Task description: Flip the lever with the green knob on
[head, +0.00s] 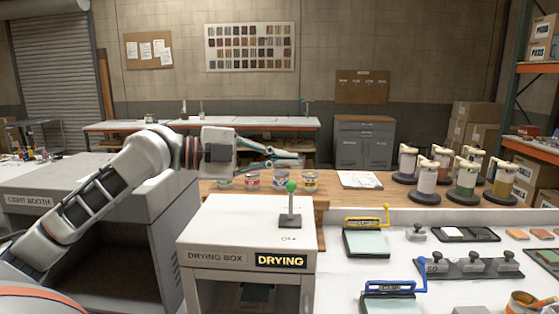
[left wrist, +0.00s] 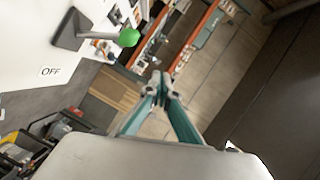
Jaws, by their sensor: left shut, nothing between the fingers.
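The lever with the green knob (head: 291,186) stands nearly upright on a dark base (head: 290,221) on top of the drying box (head: 222,232). A small label that reads OFF in the left wrist view (left wrist: 50,72) lies beside the base. The green knob also shows at the upper left of the left wrist view (left wrist: 129,37), with its stem and base (left wrist: 68,30). My left gripper (head: 298,155) appears just above the knob in the head view. It is shut and empty, apart from the knob; its fingertips meet in the left wrist view (left wrist: 160,85). My right gripper is not in view.
A lit DRYING sign (head: 281,261) is on the box front. The light booth (head: 75,190) stands left. Several cans (head: 252,182) stand behind the box. A yellow-handled device (head: 366,242) and a blue-handled one (head: 390,300) stand right. The box top around the lever is clear.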

